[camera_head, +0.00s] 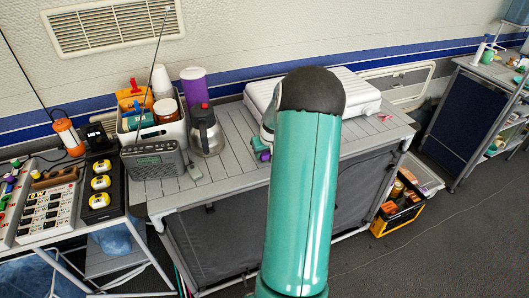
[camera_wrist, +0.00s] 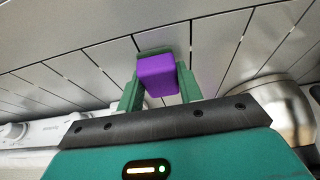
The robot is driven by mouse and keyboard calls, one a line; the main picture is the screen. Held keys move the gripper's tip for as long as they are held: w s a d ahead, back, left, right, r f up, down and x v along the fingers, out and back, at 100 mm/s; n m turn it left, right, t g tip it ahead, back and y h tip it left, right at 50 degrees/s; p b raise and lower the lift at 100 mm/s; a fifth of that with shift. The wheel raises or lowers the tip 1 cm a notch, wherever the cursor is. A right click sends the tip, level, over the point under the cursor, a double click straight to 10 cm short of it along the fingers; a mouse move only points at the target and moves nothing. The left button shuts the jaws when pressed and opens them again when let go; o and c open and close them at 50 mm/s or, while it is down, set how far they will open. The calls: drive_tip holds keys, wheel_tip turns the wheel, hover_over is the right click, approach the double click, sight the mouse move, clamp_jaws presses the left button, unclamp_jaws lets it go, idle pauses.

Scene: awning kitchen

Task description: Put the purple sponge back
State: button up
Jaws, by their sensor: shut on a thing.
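The purple sponge (camera_wrist: 157,74) sits between the two green fingers of my gripper (camera_wrist: 160,84) in the wrist view. My gripper is shut on it, and it is held over or at the grey slatted tabletop (camera_wrist: 215,40); I cannot tell whether it touches. In the head view a small part of the sponge (camera_head: 264,155) shows left of my arm, beside my gripper (camera_head: 259,146), near the middle of the slatted table (camera_head: 225,170). My teal arm hides much of the table there.
A white stove-like unit (camera_head: 355,95) stands behind my arm. A steel jug (camera_head: 207,130), a grey radio (camera_head: 152,158), a purple cup (camera_head: 194,87) and a white caddy (camera_head: 135,133) stand at the left. The slats between the jug and my gripper are clear.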

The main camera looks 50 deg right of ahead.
drive_tip(key=shift+f, duration=0.15)
drive_tip(key=o, duration=1)
